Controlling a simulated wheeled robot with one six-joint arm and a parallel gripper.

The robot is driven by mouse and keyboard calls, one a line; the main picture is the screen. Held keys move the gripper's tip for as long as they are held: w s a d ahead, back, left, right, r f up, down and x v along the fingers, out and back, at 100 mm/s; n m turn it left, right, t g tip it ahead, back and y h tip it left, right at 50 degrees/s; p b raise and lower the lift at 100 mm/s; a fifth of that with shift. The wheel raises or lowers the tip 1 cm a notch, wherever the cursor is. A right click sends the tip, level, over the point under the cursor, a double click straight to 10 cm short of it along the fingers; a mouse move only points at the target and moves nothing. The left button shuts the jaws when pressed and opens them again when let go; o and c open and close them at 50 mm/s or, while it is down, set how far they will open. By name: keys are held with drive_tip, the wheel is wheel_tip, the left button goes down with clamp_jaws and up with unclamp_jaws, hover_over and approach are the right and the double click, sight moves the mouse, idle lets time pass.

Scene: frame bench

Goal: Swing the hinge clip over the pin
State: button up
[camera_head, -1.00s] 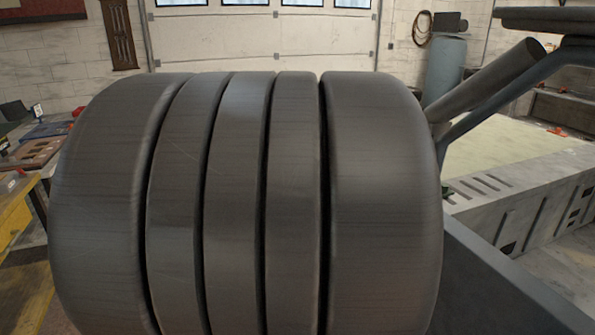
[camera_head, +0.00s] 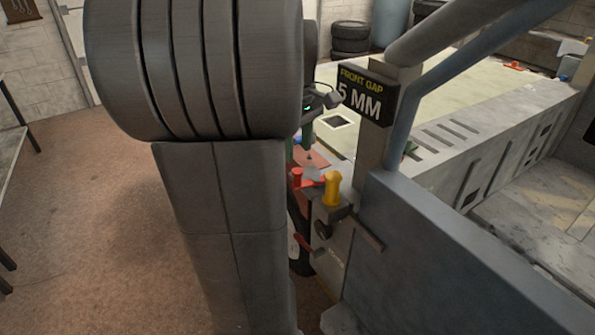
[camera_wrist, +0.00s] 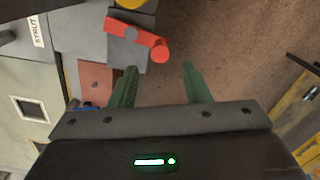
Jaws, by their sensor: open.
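A red clip-like piece (camera_wrist: 128,30) lies flat on a grey block in the wrist view, with a round red end (camera_wrist: 160,50) at its right. It also shows in the head view (camera_head: 297,178), left of a yellow post (camera_head: 332,188). The yellow part is cut off at the top of the wrist view (camera_wrist: 132,3). I cannot tell which part is the pin. My gripper (camera_wrist: 158,76) has two green fingers set wide apart, with nothing between them. The red piece is beyond the fingertips, apart from them. In the head view my arm hides part of the gripper.
A grey panel (camera_head: 470,250) and a post with a "5 MM" sign (camera_head: 366,95) stand right of the red and yellow parts. A pale bench surface (camera_head: 460,75) lies behind. Brown floor (camera_head: 90,220) is clear on the left.

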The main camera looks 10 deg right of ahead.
wheel_tip(320, 180, down, 8)
drive_tip(key=shift+r, duration=0.2)
clamp_jaws()
